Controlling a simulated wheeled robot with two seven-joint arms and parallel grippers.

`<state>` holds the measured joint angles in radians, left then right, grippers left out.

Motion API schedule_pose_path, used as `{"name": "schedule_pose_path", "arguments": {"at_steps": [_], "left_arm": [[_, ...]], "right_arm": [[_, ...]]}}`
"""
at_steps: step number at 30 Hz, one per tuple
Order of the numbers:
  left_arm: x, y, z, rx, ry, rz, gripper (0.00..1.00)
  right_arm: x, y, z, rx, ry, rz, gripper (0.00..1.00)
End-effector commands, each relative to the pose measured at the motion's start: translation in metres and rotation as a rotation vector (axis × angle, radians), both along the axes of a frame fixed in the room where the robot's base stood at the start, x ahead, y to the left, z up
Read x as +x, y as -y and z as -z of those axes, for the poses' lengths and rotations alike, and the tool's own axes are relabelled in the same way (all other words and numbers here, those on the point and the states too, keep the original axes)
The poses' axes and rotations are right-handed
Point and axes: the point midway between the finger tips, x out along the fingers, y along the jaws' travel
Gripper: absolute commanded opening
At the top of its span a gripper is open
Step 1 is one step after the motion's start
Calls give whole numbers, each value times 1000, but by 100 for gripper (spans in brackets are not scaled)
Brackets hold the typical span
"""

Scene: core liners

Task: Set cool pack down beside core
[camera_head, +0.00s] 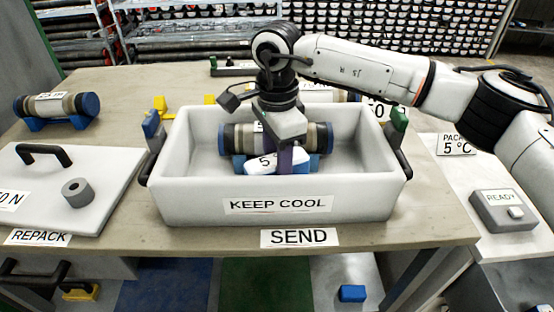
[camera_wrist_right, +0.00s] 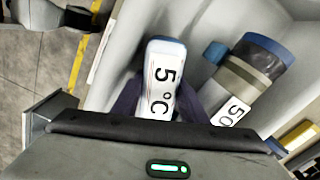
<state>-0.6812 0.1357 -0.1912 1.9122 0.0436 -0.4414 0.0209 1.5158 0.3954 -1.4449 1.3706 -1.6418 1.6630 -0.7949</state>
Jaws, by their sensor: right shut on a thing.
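The cool pack (camera_head: 262,164) is a white block with a blue edge and a "5 °C" label. It is inside the white KEEP COOL box (camera_head: 180,194), in front of the core (camera_head: 237,137), a grey and brown cylinder with blue ends in a blue cradle. My right gripper (camera_head: 287,160) reaches down into the box and is shut on the cool pack. In the right wrist view the cool pack (camera_wrist_right: 163,80) sits between the dark fingers, and the core (camera_wrist_right: 245,85) lies just to its right with a small gap. The pack's underside is hidden. My left gripper is not in view.
Another core (camera_head: 58,105) lies at the left of the table.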

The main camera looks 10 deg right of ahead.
Motion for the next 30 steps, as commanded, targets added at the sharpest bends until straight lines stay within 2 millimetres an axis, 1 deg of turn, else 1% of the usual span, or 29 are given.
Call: {"name": "schedule_pose_path", "arguments": {"at_steps": [3, 15, 30], "left_arm": [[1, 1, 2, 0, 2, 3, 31], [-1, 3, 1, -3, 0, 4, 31], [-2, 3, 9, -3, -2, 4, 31]], "right_arm": [[0, 0, 5, 1, 2, 0, 4], [0, 0, 6, 0, 2, 0, 4], [0, 0, 15, 0, 1, 0, 4]]}}
